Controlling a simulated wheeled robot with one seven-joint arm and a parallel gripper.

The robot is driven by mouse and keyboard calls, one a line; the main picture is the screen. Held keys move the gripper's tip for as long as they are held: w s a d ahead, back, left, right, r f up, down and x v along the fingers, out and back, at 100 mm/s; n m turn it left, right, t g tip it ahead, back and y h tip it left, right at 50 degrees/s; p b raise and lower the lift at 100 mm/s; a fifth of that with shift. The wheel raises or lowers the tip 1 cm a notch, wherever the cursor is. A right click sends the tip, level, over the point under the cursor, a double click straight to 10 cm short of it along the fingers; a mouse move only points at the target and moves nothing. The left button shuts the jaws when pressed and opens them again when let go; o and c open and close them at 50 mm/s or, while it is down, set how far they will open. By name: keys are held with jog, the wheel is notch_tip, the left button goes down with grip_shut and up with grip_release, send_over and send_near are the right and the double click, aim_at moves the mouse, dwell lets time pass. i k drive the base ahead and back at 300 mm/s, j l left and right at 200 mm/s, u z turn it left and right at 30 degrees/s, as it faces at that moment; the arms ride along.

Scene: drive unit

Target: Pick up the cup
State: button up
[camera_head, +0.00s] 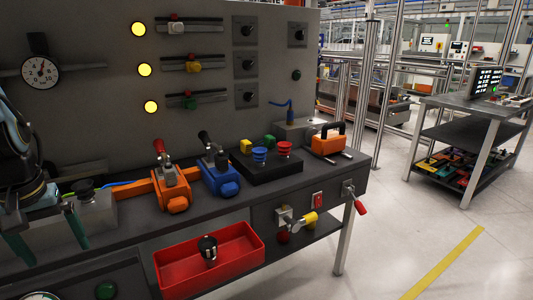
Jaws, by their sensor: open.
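A blue cup-like piece (259,156) and a red cup-like piece (283,149) stand on a black block (270,169) towards the right of the bench. I cannot tell which, if either, is the cup. My gripper (46,236) is at the left edge, with two teal fingers pointing down and spread apart.
Orange (177,204) and blue (222,183) lever units stand between.

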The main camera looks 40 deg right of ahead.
aim_at(284, 148)
jog(key=l+u, duration=0.1)
jog(key=u, duration=0.4)
jog(key=l+u, duration=0.3)
jog(key=k+l+u, duration=0.3)
jog(key=l+u, duration=0.3)
jog(key=k+l+u, duration=0.15)
jog(key=k+l, duration=0.3)
jog(key=l, duration=0.25)
jog(key=k+l+u, duration=0.1)
jog(key=k+l, duration=0.35)
jog(key=l, duration=0.2)
jog(key=k+l+u, duration=0.15)
jog(key=k+l, duration=0.85)
jog(key=l, duration=0.25)
